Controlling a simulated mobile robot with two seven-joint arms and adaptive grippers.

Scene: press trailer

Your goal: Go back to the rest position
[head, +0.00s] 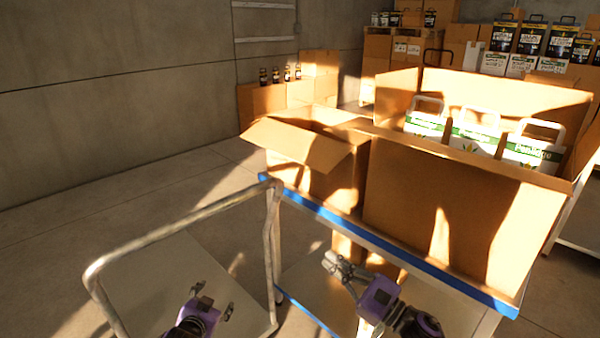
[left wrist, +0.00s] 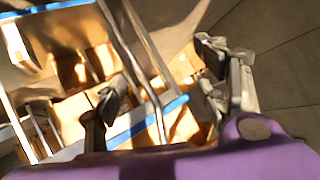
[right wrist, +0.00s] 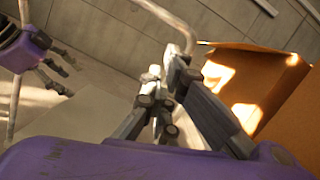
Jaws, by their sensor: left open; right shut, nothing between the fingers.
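My left gripper (head: 212,302) is at the bottom of the head view, over the flat bed of a cart with a metal rail. In the left wrist view its fingers (left wrist: 160,85) are wide apart with nothing between them. My right gripper (head: 337,267) is to the right, in front of the blue-edged table. In the right wrist view its fingers (right wrist: 165,88) are together and hold nothing. Both grippers are apart from the boxes.
The cart's metal rail (head: 180,229) stands close to my left gripper. The blue-edged table (head: 400,258) bears a large open box (head: 455,215) with white-handled green-and-white containers (head: 475,133) and a smaller open box (head: 312,178). Floor (head: 120,200) is clear at the left.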

